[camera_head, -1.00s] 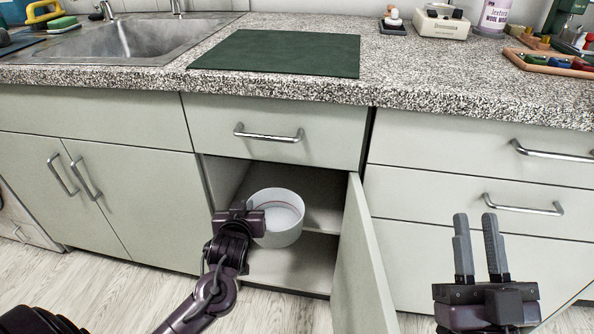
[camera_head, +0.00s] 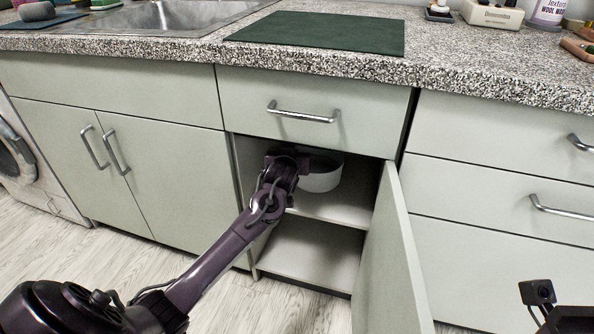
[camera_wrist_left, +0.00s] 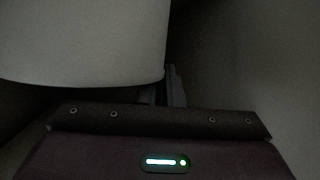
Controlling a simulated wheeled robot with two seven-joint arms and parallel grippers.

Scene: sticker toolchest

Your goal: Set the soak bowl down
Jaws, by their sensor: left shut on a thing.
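The white soak bowl (camera_head: 322,180) is inside the open cabinet, in the upper compartment above the shelf (camera_head: 335,207). My left arm reaches in from the left, and its gripper (camera_head: 300,163) is shut on the bowl's near left side. The gripper hides part of the bowl, and the fingertips are hard to make out. I cannot tell whether the bowl's base touches the shelf. In the left wrist view the bowl's pale wall (camera_wrist_left: 85,40) fills the upper left, in dim light. Of my right arm only a wrist part shows at the lower right; its fingers are out of view.
The cabinet door (camera_head: 393,255) stands open on the right of the opening. A shut drawer (camera_head: 310,112) is just above the opening. The lower compartment (camera_head: 310,255) is empty where visible. A dark green mat (camera_head: 318,32) lies on the speckled counter (camera_head: 150,47).

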